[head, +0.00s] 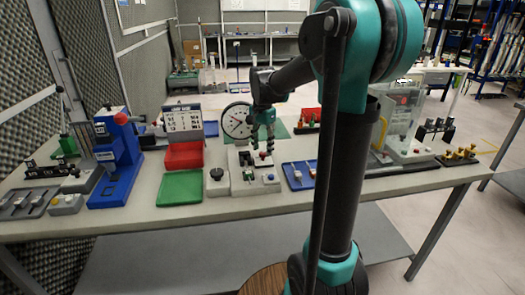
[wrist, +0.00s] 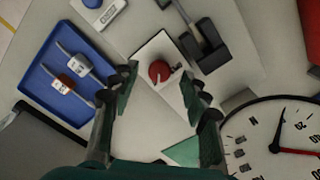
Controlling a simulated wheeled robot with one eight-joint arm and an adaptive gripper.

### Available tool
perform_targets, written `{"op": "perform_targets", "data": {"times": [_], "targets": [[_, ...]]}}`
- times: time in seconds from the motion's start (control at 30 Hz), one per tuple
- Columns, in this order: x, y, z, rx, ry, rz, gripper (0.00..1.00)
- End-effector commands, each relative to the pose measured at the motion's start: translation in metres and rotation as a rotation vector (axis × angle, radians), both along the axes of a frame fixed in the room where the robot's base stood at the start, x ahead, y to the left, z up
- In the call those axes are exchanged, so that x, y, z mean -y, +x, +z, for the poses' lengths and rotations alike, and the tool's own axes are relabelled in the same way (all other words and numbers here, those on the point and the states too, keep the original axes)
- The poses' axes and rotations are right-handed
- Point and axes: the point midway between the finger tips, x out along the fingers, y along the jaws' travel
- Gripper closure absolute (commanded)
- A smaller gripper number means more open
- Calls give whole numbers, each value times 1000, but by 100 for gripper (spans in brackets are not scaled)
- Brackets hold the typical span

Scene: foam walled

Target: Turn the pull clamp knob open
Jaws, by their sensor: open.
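A red round knob (wrist: 160,71) with a small pale pointer sits on a white plate (wrist: 147,52) in the wrist view. My gripper (wrist: 160,84) is open, with one finger on each side of the knob in the picture. No contact shows, and the height gap above the knob is hard to tell. In the head view my gripper (head: 262,160) points down over the white fixture at the table's middle, and its fingers largely hide the knob there. I cannot tell from the pointer whether the clamp is open.
A black bracket (wrist: 205,47) stands close beside the knob. A blue tray (wrist: 40,82) with small connectors lies to the left, and a large dial (wrist: 262,132) stands at lower right. In the head view a green tray (head: 181,188) and a black round knob (head: 216,174) are left of my gripper.

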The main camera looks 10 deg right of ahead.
Motion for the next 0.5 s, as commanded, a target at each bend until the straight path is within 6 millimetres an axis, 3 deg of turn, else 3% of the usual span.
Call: {"op": "perform_targets", "data": {"times": [0.2,0.5], "targets": [[0,0,-15,0,0,0,54],[0,0,-17,0,0,0,55]]}}
